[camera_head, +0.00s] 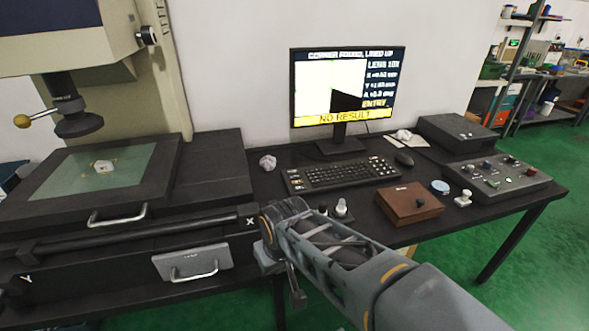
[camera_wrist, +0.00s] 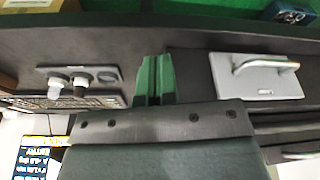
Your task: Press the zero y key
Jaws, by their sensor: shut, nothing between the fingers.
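A black keyboard (camera_head: 340,174) lies on the dark bench in front of the monitor (camera_head: 346,88); it has white-marked keys at its ends. The key labels are too small to read, so I cannot tell which key is zero y. In the wrist view part of the keyboard (camera_wrist: 62,102) shows at the left, beyond the small knob stand. My gripper (camera_wrist: 154,78) is shut and empty, its dark green fingers together above the bench, apart from the keyboard. In the head view my arm reaches in from the lower right, its end in front of the bench's front edge.
A measuring machine with a glass stage (camera_head: 90,172) stands left. A small stand with knobs (camera_head: 341,208), a brown box (camera_head: 409,204) and a grey control box (camera_head: 497,178) sit on the bench. A grey plate with a handle (camera_wrist: 258,76) is right of my fingers.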

